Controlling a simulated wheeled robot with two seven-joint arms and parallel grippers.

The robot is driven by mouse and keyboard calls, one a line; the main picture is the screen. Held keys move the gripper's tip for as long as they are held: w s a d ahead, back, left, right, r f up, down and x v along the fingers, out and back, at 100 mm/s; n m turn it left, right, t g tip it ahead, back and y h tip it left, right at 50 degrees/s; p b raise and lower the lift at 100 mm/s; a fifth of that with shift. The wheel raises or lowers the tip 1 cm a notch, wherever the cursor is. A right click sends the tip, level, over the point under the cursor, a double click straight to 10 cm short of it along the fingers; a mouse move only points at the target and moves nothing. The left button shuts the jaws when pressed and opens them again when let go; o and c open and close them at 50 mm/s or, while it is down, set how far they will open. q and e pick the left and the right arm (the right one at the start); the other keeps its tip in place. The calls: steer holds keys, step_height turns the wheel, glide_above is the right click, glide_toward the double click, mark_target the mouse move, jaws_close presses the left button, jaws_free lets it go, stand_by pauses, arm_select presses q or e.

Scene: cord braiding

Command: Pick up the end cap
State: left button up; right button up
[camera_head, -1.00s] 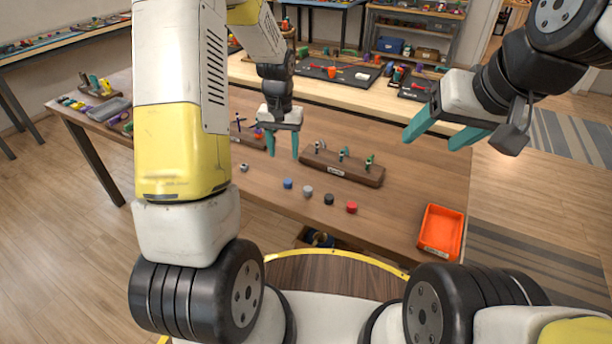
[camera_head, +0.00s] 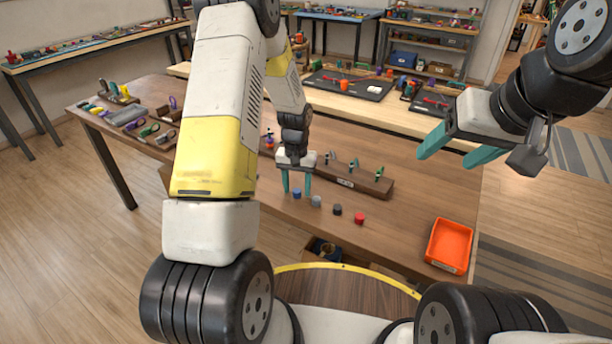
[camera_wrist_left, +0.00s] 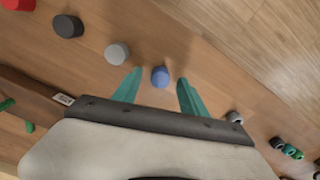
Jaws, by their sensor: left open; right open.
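Small end caps stand in a row on the wooden table: a blue cap (camera_head: 297,193), a grey cap (camera_head: 316,201), a black cap (camera_head: 337,210) and a red cap (camera_head: 360,218). My left gripper (camera_head: 296,192) is open above the table at the blue cap. In the left wrist view the blue cap (camera_wrist_left: 159,76) shows between the spread teal fingers, near their tips, with a gap on both sides. The grey cap (camera_wrist_left: 117,53) lies just outside one finger. My right gripper (camera_head: 448,150) is open and empty, raised over the right of the table.
A wooden rack (camera_head: 358,178) with several upright pegs stands just behind the caps. An orange tray (camera_head: 450,246) sits at the table's right front. Another silvery cap (camera_wrist_left: 235,117) lies beyond the other finger in the left wrist view.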

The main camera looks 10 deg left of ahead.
mark_target(297, 190)
arm_select(q)
jaws_close()
steer(key=shift+r, duration=0.15)
steer(key=shift+r, duration=0.5)
step_height(297, 190, up, 2)
steer(key=shift+r, duration=0.15)
steer(key=s+r, duration=0.1)
steer(key=s, duration=1.5)
steer(key=shift+r, duration=0.25)
